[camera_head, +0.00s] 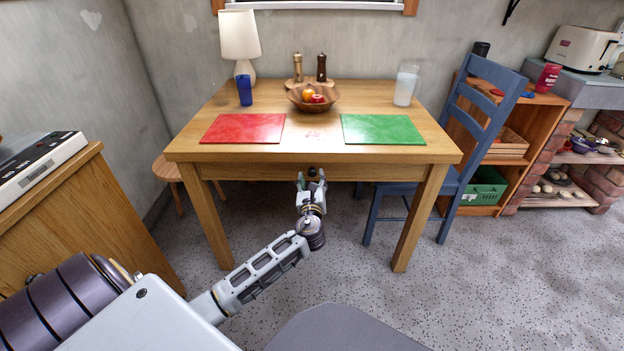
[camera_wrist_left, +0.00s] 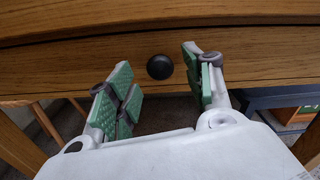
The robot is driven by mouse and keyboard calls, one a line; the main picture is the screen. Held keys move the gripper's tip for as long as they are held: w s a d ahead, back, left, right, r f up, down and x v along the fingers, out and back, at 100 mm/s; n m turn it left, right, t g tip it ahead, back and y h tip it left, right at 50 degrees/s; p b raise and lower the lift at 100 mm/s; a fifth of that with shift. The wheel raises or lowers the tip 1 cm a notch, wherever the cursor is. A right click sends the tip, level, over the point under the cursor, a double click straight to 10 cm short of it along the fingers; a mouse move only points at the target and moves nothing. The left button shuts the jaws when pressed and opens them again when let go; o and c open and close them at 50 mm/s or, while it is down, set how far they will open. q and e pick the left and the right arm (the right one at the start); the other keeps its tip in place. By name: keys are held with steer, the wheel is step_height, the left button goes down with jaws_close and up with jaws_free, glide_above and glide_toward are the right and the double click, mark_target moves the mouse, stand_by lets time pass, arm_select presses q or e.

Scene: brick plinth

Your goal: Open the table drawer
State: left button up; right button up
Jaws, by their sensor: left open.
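The wooden table (camera_head: 320,155) stands ahead in the head view. Its drawer front (camera_wrist_left: 100,75) is a wood panel under the tabletop edge, and it looks closed. A round black knob (camera_wrist_left: 160,67) sits on the drawer front. My left gripper (camera_head: 312,176) is at the table's front, below the tabletop edge. In the left wrist view my left gripper (camera_wrist_left: 156,88) is open, with green-padded fingers on either side of the knob. I cannot tell whether either finger touches it. The knob is small and dark behind the gripper in the head view. My right gripper is not in view.
On the tabletop are a red mat (camera_head: 244,128), a green mat (camera_head: 382,129), a fruit bowl (camera_head: 313,104), a blue cup (camera_head: 244,90) and a lamp (camera_head: 240,35). A blue chair (camera_head: 462,140) stands at the table's right. A stool (camera_head: 166,170) is at the left.

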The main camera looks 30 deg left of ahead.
arm_select(q)
steer(key=shift+b+x, duration=0.3)
steer(key=shift+x, duration=0.85)
jaws_close()
